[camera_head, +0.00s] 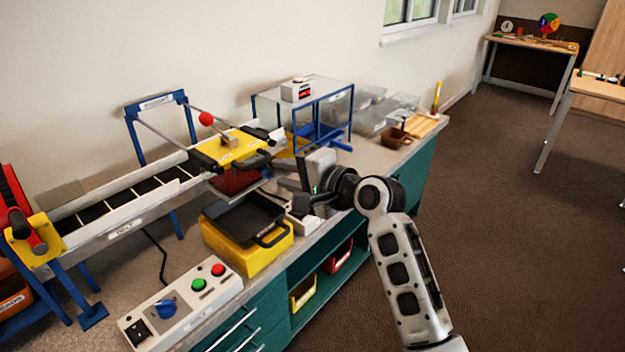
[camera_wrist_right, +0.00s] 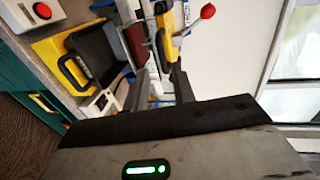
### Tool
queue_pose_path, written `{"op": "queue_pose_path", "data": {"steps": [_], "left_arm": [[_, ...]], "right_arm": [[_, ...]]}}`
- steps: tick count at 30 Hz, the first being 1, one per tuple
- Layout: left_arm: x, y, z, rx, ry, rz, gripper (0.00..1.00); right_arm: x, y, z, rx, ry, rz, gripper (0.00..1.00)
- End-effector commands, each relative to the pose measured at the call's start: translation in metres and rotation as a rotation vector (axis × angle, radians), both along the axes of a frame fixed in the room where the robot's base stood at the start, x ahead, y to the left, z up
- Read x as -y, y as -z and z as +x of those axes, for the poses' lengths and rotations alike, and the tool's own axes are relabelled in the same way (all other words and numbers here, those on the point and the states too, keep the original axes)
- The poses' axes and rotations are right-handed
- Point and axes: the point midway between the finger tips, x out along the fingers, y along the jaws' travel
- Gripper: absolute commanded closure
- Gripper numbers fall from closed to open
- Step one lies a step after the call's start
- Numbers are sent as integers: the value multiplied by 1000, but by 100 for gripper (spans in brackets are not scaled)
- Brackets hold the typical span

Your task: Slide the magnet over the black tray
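The magnet is a dark red block (camera_head: 234,181) hanging under a yellow carriage (camera_head: 230,148) with a red-ball lever, on rails above the conveyor. It hangs just behind and above the black tray (camera_head: 240,219), which lies on a yellow block. The tray also shows in the right wrist view (camera_wrist_right: 96,50). My right gripper (camera_head: 283,172) is at the carriage's right side, close to its black front handle. In the right wrist view its fingers (camera_wrist_right: 155,62) stand apart, near the carriage's black and yellow parts; contact is unclear. My left gripper is not in view.
A control box (camera_head: 180,305) with red and green buttons stands at the front. A blue-framed clear case (camera_head: 325,110) stands behind my right gripper. Clear bins (camera_head: 375,115) and a brown box (camera_head: 393,139) are farther right. The conveyor (camera_head: 125,200) runs left.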

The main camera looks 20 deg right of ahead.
Motion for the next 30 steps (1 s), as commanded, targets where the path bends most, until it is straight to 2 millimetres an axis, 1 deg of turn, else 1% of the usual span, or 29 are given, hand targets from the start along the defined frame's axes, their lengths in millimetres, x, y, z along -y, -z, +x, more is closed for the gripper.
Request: {"op": "queue_pose_path", "data": {"steps": [1,6,9,12,16,27,29,30], "left_arm": [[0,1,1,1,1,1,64],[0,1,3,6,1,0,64],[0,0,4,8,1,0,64],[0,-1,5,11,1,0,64],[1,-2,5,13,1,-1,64],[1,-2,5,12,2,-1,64],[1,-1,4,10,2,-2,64],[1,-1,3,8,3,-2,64]], "right_arm": [[7,-1,-11,0,2,-3,74],[22,-9,-38,-1,0,-3,74],[28,-11,-49,0,1,-2,74],[31,-13,-55,-2,0,-1,74],[33,-14,-57,-1,-1,1,74],[33,-14,-57,-2,-1,-1,74],[33,-8,-58,-3,1,-16,74],[33,0,-60,-4,5,-40,74]]}}
